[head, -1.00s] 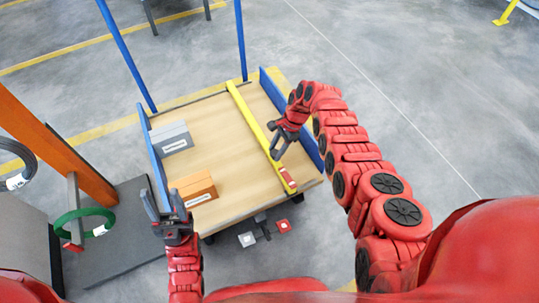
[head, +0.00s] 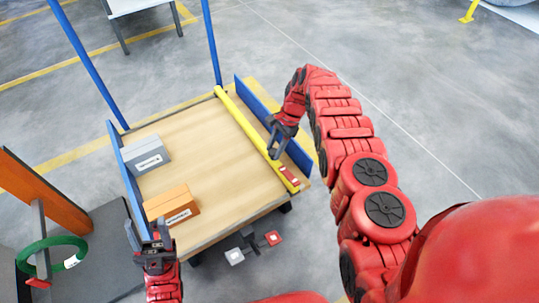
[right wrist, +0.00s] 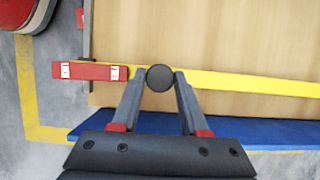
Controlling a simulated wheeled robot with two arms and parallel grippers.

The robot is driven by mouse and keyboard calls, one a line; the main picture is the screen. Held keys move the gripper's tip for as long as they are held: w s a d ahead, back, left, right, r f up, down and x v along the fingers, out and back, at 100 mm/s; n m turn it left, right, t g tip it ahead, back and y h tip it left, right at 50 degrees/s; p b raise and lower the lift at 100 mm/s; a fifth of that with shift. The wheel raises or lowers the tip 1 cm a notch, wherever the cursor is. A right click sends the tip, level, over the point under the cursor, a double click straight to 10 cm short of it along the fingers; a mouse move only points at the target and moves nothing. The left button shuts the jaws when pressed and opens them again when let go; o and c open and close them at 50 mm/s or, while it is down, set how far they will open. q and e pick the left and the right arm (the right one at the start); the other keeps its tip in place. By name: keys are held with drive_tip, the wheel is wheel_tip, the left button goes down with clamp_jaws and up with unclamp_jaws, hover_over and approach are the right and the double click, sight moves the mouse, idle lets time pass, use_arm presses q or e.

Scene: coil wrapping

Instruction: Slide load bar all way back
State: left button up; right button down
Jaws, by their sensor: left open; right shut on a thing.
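The yellow load bar (head: 240,121), with a red end piece (head: 289,176), lies across the wooden deck of the cart (head: 205,150), close to and roughly along the blue right-hand side wall (head: 296,153). A strip of deck shows between bar and wall. My right gripper (head: 273,152) is at the bar's near half. In the right wrist view its fingers are shut on a round black knob (right wrist: 160,78) at the bar (right wrist: 245,83). My left gripper (head: 150,238) is open and empty by the cart's near left corner, outside the deck.
An orange box (head: 172,204) and a grey box (head: 147,154) stand on the deck's left side. Blue posts (head: 86,60) rise at the far side. The middle deck is clear.

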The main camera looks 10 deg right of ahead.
drive_tip(key=shift+w+d+f+b, duration=0.1)
drive_tip(key=shift+w+d+b, duration=0.15)
drive_tip(key=shift+d+b, duration=0.45)
drive_tip(key=shift+w+d, duration=0.1)
drive_tip(key=shift+d, duration=0.15)
drive_tip(key=shift+c, duration=2.1)
unclamp_jaws()
